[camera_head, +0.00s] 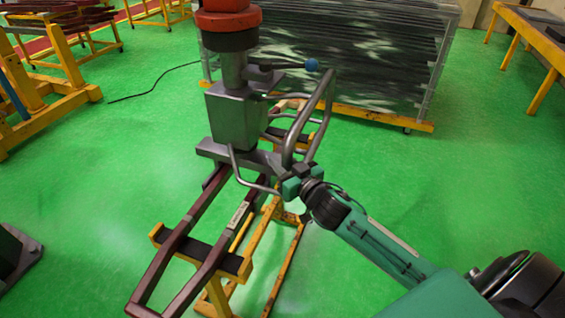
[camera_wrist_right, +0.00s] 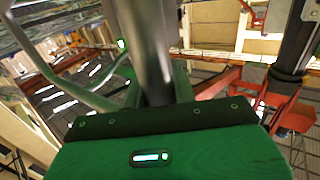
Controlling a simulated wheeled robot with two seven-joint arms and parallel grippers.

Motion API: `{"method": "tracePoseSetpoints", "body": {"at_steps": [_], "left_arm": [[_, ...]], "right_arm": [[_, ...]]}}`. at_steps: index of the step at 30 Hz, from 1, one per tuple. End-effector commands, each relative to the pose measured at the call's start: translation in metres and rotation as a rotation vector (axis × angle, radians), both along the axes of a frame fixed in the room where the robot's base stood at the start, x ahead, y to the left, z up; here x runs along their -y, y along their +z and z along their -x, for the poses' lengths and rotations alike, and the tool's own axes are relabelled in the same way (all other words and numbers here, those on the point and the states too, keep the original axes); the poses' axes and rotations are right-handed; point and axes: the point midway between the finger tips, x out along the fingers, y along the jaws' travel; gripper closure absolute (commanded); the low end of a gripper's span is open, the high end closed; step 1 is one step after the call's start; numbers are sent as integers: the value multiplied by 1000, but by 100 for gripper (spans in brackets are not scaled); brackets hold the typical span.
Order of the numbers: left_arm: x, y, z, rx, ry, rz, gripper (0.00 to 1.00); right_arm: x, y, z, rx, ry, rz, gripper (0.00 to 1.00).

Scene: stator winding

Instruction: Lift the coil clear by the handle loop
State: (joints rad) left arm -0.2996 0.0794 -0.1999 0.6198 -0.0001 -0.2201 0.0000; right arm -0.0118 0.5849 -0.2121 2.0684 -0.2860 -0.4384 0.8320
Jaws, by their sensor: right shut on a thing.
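The coil (camera_head: 172,243) is a long dark red-brown loop with a pale label, lying along a yellow stand below the grey lifting tool (camera_head: 235,118). I cannot tell whether it touches the stand's pads. The tool has a red top, a blue-knobbed lever and a bent grey tube handle loop (camera_head: 293,139). My right gripper (camera_head: 290,186) is shut on the loop's lower part, right of the tool body. In the right wrist view, a grey tube (camera_wrist_right: 150,45) runs up from between the fingers, whose tips are hidden. My left gripper is out of view.
The yellow stand (camera_head: 287,262) with dark pads is under the coil. A wrapped dark stack (camera_head: 385,60) on a yellow wheeled base stands behind. Other yellow racks (camera_head: 60,75) are at the upper left, and a yellow table (camera_head: 530,35) is at the upper right.

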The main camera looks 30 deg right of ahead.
Motion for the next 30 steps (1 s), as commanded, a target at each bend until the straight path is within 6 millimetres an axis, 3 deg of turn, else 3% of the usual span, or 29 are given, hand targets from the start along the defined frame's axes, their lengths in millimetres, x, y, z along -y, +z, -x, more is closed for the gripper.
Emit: {"method": "tracePoseSetpoints", "body": {"at_steps": [29,30], "left_arm": [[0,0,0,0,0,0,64],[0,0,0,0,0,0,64]], "right_arm": [[0,0,0,0,0,0,100],[0,0,0,0,0,0,81]]}}
